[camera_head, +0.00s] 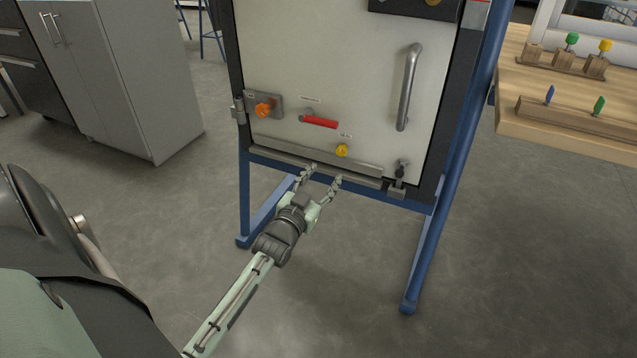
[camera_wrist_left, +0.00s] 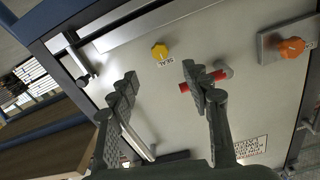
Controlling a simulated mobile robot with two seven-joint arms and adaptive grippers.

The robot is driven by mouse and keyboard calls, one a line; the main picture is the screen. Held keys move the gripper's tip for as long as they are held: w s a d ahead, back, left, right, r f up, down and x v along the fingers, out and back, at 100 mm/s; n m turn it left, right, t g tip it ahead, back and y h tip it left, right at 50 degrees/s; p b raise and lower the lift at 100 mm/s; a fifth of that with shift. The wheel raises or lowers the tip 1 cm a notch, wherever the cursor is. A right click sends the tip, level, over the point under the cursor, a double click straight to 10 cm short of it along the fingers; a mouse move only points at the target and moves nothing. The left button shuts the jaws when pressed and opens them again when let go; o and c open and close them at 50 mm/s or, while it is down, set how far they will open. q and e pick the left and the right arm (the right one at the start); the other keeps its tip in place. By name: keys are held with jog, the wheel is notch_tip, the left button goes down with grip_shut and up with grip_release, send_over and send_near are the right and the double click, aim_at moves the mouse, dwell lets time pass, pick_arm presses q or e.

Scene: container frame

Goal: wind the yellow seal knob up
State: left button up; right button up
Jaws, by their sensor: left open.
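The yellow seal knob (camera_head: 342,150) sits low on the pale panel in the head view, above the metal rail. It also shows in the left wrist view (camera_wrist_left: 160,52), next to a SEAL label, beyond and between the two fingers. My left gripper (camera_head: 325,174) is open and empty. In the head view it is at the panel's lower edge, just below the knob. In the left wrist view (camera_wrist_left: 160,88) its fingers are spread and appear apart from the knob. My right gripper is not in view.
A red handle (camera_head: 318,122) and an orange knob (camera_head: 263,110) are left of the yellow knob. A vertical grey bar handle (camera_head: 408,88) and a latch (camera_head: 399,176) are to its right. A metal rail (camera_head: 310,156) runs under the knob. A wooden bench (camera_head: 570,120) stands at right.

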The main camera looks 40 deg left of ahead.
pick_arm(q)
jog(key=v, duration=0.2)
jog(key=shift+s+d, duration=0.1)
jog(key=shift+s, duration=0.15)
dwell(0.4)
jog(key=s+d+f+g+h+p, duration=0.1)
jog(key=s+d+f+g, duration=0.3)
jog(key=s, duration=0.4)
jog(key=s+d+f+m+g+p, duration=0.1)
jog(key=s+d+f+g, duration=0.3)
jog(key=s, duration=0.4)
jog(key=s+d+f+m+g+h+p, duration=0.1)
jog(key=s+d+f+g+p, duration=0.2)
jog(key=s+d+f+g, duration=0.2)
jog(key=s+f+g, duration=0.1)
jog(key=s, duration=0.2)
jog(key=shift+f+g+h, duration=0.25)
jog(key=shift+g+h, duration=0.05)
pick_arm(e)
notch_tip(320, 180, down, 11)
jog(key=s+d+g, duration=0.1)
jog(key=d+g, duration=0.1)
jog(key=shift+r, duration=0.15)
